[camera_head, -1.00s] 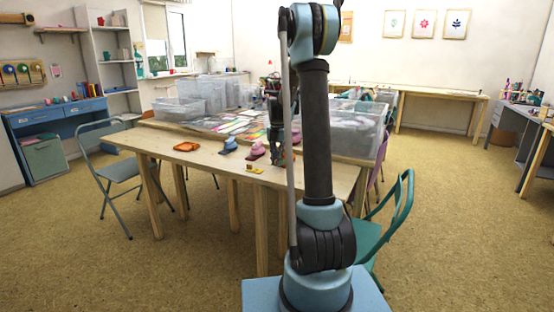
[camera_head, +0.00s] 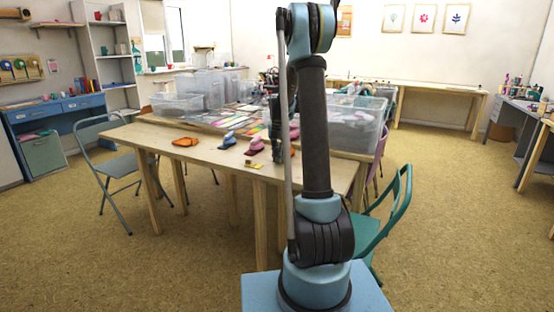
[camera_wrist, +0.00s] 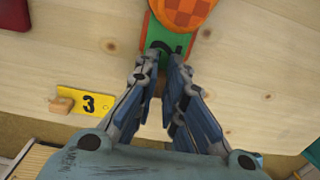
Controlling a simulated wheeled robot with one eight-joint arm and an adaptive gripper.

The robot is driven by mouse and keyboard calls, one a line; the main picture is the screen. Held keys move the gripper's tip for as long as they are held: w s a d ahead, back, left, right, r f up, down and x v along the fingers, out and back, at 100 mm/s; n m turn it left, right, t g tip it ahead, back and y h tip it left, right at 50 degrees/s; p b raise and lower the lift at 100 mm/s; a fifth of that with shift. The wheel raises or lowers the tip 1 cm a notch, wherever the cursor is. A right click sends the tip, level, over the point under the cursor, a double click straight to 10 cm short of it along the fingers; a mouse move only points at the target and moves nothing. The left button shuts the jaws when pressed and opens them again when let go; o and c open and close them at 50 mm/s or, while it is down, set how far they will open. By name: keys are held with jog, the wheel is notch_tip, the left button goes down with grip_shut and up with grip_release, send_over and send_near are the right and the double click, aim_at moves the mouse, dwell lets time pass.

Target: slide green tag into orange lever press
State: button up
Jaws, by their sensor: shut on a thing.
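My gripper (camera_wrist: 168,62) is low over the table, its fingers closed around a small brown knob (camera_wrist: 158,84). The knob belongs to a green tag (camera_wrist: 158,38) with a black mark, partly hidden by the fingers. An orange checkered rounded piece (camera_wrist: 182,10) lies at the tag's far end, cut off by the top edge; I cannot tell how the two join. In the head view, my gripper (camera_head: 277,154) is partly behind my arm and the tag is not distinguishable. An orange press (camera_head: 185,142) stands on the table's left part.
A yellow tag (camera_wrist: 86,101) marked 3 lies left of my gripper. A blue press (camera_head: 228,140) and a pink press (camera_head: 255,146) stand between the orange press and my gripper. Clear bins (camera_head: 350,128) stand behind. The table (camera_head: 150,137) is bare at front left.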

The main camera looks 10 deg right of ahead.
jog(key=shift+w+d, duration=0.45)
jog(key=shift+w, duration=0.15)
jog(key=shift+w, duration=0.15)
jog(key=o, duration=0.8)
jog(key=shift+r, duration=0.1)
jog(key=shift+r, duration=3.4)
